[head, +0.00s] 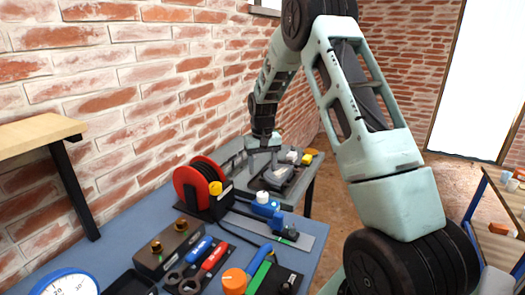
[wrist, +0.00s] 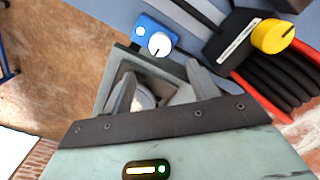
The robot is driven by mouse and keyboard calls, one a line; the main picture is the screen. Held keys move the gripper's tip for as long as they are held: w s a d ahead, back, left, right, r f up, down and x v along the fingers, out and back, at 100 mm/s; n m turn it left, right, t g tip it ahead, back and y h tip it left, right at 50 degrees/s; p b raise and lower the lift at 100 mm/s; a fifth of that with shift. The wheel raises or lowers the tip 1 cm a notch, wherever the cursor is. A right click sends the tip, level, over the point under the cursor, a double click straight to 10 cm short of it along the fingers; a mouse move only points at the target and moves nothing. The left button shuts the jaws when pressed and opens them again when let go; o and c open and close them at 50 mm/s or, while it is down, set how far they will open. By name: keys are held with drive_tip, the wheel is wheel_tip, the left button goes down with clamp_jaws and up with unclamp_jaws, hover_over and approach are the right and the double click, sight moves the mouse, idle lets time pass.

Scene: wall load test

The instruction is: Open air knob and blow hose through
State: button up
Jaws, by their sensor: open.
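A red and black hose reel (head: 189,190) stands on the bench against the brick wall, with a yellow knob (head: 215,188) on a black block at its right side. A blue block (head: 267,208) with a white knob (head: 262,197) is to its right. Which knob is the air knob, I cannot tell. My gripper (head: 263,158) is open over the far part of the bench, beyond the reel. In the wrist view, my gripper (wrist: 160,72) has its fingers apart over a grey square housing with a pale round part inside. The blue block (wrist: 152,34) and yellow knob (wrist: 272,36) lie beyond the fingertips.
The near bench holds a brown block with brass fittings (head: 167,248), red and blue handled tools (head: 215,257), an orange knob (head: 234,281) and a gauge (head: 67,284). A wooden shelf (head: 40,133) juts from the left. Another table (head: 505,205) stands at right.

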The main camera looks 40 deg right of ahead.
wheel_tip(320, 180, up, 7)
drive_tip(key=shift+b, duration=0.3)
idle(0.5)
drive_tip(key=s+a+r+n+y, duration=0.1)
drive_tip(key=s+a+n, duration=0.35)
drive_tip(key=a, duration=1.05)
drive_tip(key=s+a+r+n, duration=0.1)
drive_tip(key=s+a+n, duration=0.35)
drive_tip(key=a, duration=1.15)
drive_tip(key=s+a+f+n, duration=0.1)
drive_tip(key=s+a, duration=0.3)
drive_tip(key=s, duration=0.7)
drive_tip(key=s+a+n, duration=0.3)
drive_tip(key=s+a, duration=0.2)
drive_tip(key=s, duration=0.6)
drive_tip(key=shift+s+f, duration=0.25)
drive_tip(key=shift+f, duration=0.15)
drive_tip(key=shift+a, duration=0.1)
